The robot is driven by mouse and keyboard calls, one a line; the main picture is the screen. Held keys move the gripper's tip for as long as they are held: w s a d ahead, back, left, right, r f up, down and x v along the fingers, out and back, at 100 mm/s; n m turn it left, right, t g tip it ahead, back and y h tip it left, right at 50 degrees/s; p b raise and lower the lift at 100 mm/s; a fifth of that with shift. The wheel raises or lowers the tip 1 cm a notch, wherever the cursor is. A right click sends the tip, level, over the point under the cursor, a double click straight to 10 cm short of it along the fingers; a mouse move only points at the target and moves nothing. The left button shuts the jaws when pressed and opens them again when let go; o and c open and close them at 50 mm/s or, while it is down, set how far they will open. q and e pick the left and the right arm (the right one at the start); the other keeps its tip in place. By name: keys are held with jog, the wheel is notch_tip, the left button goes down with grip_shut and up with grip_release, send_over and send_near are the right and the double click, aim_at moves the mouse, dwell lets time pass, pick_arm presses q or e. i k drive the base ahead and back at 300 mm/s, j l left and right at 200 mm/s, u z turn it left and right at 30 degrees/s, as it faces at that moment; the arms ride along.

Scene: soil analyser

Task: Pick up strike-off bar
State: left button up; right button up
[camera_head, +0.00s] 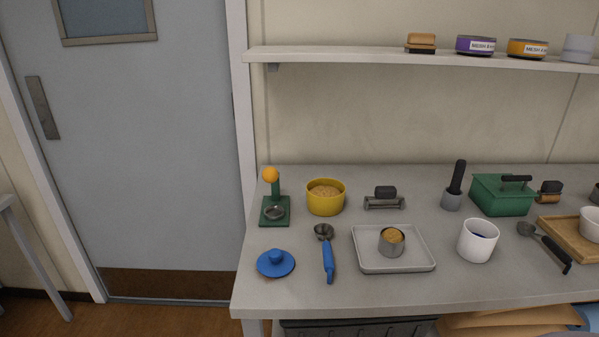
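What looks like the strike-off bar (384,203), a short metal bar with a dark block handle on top, lies toward the back of the grey bench (340,296). It sits right of a yellow bowl (326,204) filled with tan material. In front of it is a pale tray (370,266) holding a metal cup (391,247) heaped with tan material. Neither of my grippers is in view.
A green stand with an orange knob (275,205), a blue lid (276,264) and a blue-handled scoop (328,260) are at left. A shelf (340,56) hangs above.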

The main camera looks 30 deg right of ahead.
aim_at(384, 192)
jog(key=z, duration=1.55)
